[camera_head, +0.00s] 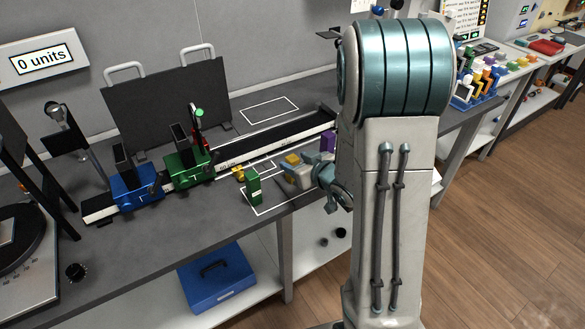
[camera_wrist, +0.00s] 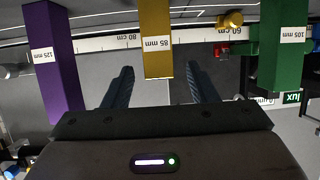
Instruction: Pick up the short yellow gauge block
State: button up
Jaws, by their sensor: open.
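The short yellow gauge block (camera_wrist: 155,40), labelled 85 mm, stands at the centre of the wrist view. My gripper (camera_wrist: 160,82) is open and empty, with one finger on each side of the block in the picture. Gaps show on both sides, and I cannot tell how deep the block sits between the fingers. In the head view only the top of the yellow block (camera_head: 293,158) shows behind my gripper (camera_head: 284,182).
A purple 125 mm block (camera_wrist: 54,60) and a green 105 mm block (camera_wrist: 283,45) flank the yellow one. Behind them runs a rail with a scale (camera_head: 262,152), carrying a green carriage (camera_head: 188,164) and a blue carriage (camera_head: 137,190). The bench edge is close in front.

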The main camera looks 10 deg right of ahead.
aim_at(289, 159)
jog(key=shift+x, duration=2.3)
jog(key=shift+f, duration=0.1)
grip_shut()
